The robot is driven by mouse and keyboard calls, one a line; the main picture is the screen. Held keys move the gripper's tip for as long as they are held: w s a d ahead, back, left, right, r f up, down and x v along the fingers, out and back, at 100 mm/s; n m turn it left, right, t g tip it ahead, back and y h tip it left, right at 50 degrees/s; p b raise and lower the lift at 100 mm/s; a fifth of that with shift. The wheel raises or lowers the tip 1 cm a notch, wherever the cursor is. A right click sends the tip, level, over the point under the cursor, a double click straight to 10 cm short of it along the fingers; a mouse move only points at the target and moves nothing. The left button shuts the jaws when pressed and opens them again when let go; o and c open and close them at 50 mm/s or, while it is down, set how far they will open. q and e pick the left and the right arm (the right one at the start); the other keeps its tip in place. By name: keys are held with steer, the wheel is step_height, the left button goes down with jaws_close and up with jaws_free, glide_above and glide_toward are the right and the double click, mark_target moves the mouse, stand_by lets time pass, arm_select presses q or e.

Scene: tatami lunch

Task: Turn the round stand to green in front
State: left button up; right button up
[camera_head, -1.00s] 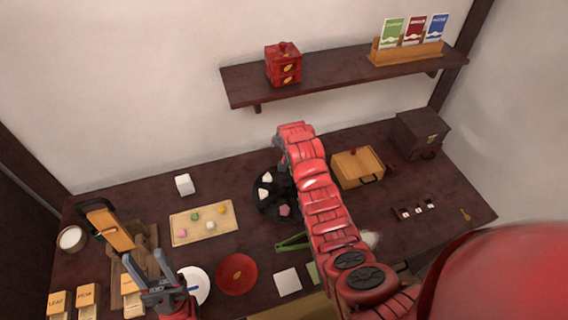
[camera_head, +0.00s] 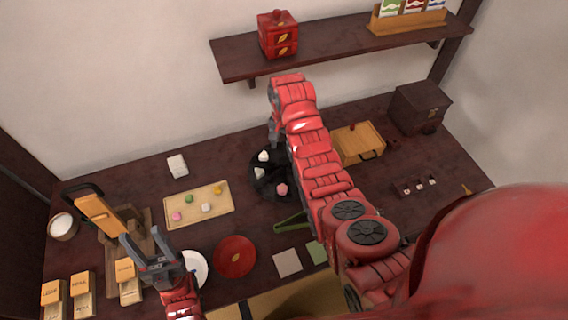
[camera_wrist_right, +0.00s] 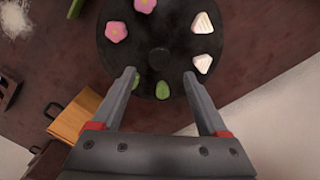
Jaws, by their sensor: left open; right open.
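The round stand (camera_head: 266,184) is a dark disc on the table, partly hidden by my right arm in the head view. White and pink sweets show on it there. In the right wrist view the stand (camera_wrist_right: 135,50) carries two pink flower sweets (camera_wrist_right: 117,31), two white triangular sweets (camera_wrist_right: 203,22) and green sweets (camera_wrist_right: 162,90) on the side nearest my gripper. My right gripper (camera_wrist_right: 160,76) is open, its fingers over the stand's rim with a green sweet between them; contact cannot be told. My left gripper (camera_head: 142,238) is open and empty at the lower left, beside a white plate.
A wooden board with sweets (camera_head: 222,212) lies left of the stand. A red plate (camera_head: 234,256) and a green thing (camera_head: 290,222) are in front of it. A wooden box (camera_head: 357,143) stands to its right. A shelf (camera_head: 335,51) hangs above.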

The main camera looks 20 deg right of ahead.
mark_target(284, 160)
steer(key=shift+f+p, duration=0.6)
steer(key=shift+f, duration=2.8)
jaws_close()
